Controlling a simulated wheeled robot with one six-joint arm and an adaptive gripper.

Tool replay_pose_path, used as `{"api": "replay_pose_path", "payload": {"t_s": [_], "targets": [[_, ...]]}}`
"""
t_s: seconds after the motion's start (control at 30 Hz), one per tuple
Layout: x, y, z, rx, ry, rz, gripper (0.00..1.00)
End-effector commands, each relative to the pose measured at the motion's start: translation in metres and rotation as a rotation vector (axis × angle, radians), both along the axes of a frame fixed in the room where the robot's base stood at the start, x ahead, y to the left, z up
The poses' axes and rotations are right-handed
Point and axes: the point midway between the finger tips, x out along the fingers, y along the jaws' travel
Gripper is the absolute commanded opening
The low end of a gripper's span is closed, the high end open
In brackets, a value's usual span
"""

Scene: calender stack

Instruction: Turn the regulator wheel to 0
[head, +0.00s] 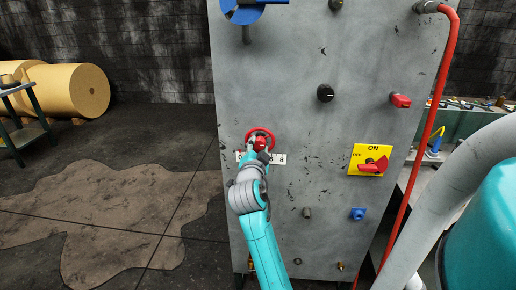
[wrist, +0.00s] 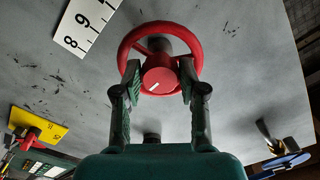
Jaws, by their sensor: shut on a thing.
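The red regulator wheel (head: 262,133) is on the front of the grey cabinet. In the wrist view, the wheel (wrist: 126,46) has a round red hub with a short white mark on its face. My gripper (wrist: 160,82) has one finger on each side of the hub, inside or against the rim, and is shut on the wheel. A white scale plate (wrist: 87,24) lies beside the wheel, showing an 8 and a 9. In the head view, the plate (head: 281,158) is partly hidden by my arm, and I cannot see a 0.
The grey cabinet (head: 290,90) carries a black knob (head: 325,93), a red knob (head: 401,101), a blue fitting (head: 358,214) and a yellow ON/OFF switch (head: 370,160). A red pipe (head: 433,110) runs down its right side. Open floor (head: 130,215) lies to the left.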

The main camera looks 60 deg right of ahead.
Motion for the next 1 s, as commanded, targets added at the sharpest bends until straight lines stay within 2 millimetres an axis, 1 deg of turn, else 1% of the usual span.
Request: {"api": "replay_pose_path", "payload": {"t_s": [0.03, 0.23, 0.63, 0.67, 0.7, 0.73, 0.77, 1.0], "targets": [[0.0002, 0.0, -0.0027, 0.01, -0.009, 0.0, 0.06], [0.0003, 0.0, -0.0026, 0.023, -0.04, -0.001, 0.06], [0.0003, 0.0001, -0.0026, 0.025, -0.046, 0.0, 0.06], [0.0003, 0.0001, -0.0026, 0.025, -0.046, 0.0, 0.44], [0.0003, 0.0, -0.0026, 0.025, -0.046, 0.0, 0.54], [0.0003, 0.0, -0.0023, 0.025, -0.046, 0.0, 0.61], [0.0004, 0.0, -0.0021, 0.025, -0.046, 0.0, 0.66], [0.0002, 0.0001, -0.0009, 0.022, -0.047, 0.001, 0.66]]}}
